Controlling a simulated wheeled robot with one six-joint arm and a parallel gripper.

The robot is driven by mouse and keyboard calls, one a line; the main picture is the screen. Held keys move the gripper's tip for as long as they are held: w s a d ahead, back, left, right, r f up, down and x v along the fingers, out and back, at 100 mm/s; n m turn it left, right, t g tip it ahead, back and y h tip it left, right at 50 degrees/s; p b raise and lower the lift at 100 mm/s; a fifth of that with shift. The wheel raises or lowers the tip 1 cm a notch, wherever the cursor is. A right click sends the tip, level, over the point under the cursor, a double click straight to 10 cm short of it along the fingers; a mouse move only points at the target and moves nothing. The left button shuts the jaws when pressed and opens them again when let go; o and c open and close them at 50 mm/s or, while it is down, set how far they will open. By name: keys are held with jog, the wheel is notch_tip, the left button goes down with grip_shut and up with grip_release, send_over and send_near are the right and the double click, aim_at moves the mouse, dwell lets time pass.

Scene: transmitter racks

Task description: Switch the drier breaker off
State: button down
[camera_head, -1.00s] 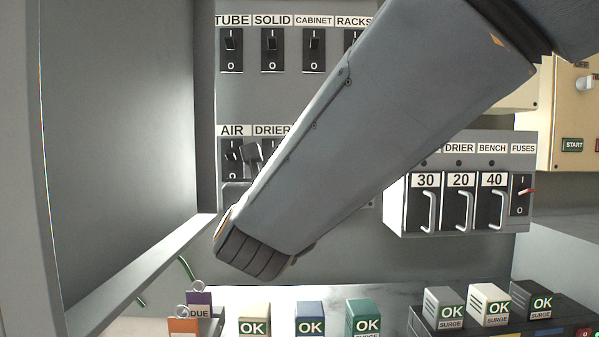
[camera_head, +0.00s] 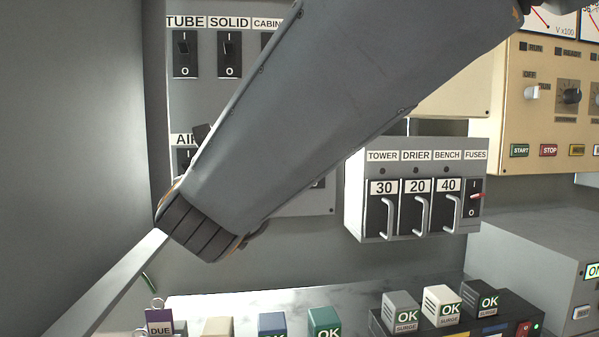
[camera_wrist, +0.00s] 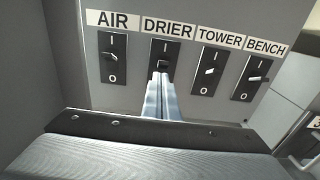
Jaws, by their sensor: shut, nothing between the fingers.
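The drier breaker (camera_wrist: 165,51) is a black switch plate under the DRIER label in the wrist view. Its I mark shows above a dark lever, and its lower part is hidden behind the fingers. My gripper (camera_wrist: 160,77) is shut and empty, with its pale fingertips at or just below the lever. I cannot tell whether they touch it, or which way the lever is set. In the head view my arm covers the drier breaker.
The air breaker (camera_wrist: 113,58) is left of it; the tower breaker (camera_wrist: 209,72) and bench breaker (camera_wrist: 249,78) are to the right. The fuse box (camera_head: 415,190) has a separate DRIER fuse handle. OK-marked blocks (camera_head: 324,322) stand along the bottom.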

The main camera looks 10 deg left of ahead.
jog(key=f+b+v, duration=0.1)
jog(key=b+v, duration=0.2)
jog(key=v, duration=0.8)
jog(key=shift+s+f+b, duration=0.2)
jog(key=shift+s+b, duration=0.1)
